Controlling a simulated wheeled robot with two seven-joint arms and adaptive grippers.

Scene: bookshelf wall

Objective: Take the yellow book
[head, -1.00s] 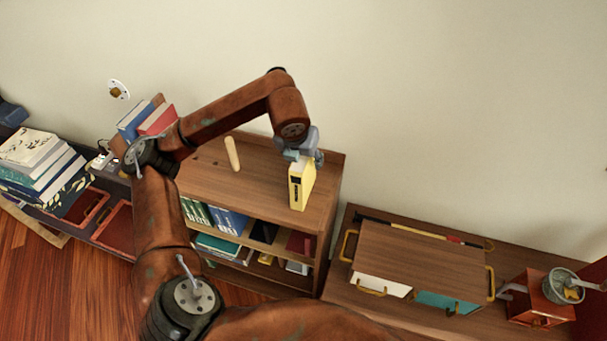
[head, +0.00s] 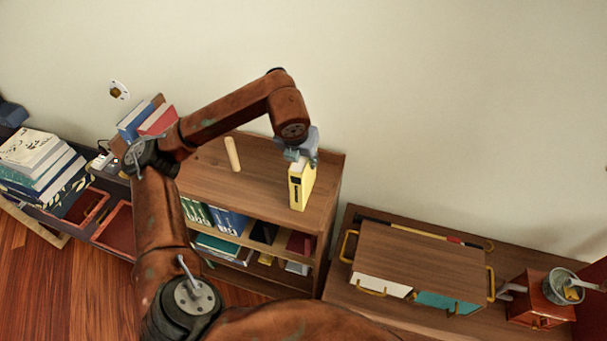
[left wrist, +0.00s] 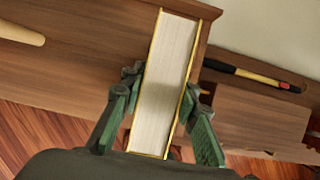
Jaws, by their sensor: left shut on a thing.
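The yellow book (head: 301,186) stands upright on top of the wooden bookshelf (head: 205,180), near its right end. My left gripper (head: 301,158) is at the top of the book, reaching down from above. In the left wrist view, the fingers of my left gripper (left wrist: 158,128) are on either side of the book (left wrist: 168,75), shut on its two covers, with the pale page edges facing the camera. The book's lower part is hidden in the wrist view. My right gripper is not in view.
Red and blue books (head: 158,120) stand at left. The wall is close behind.

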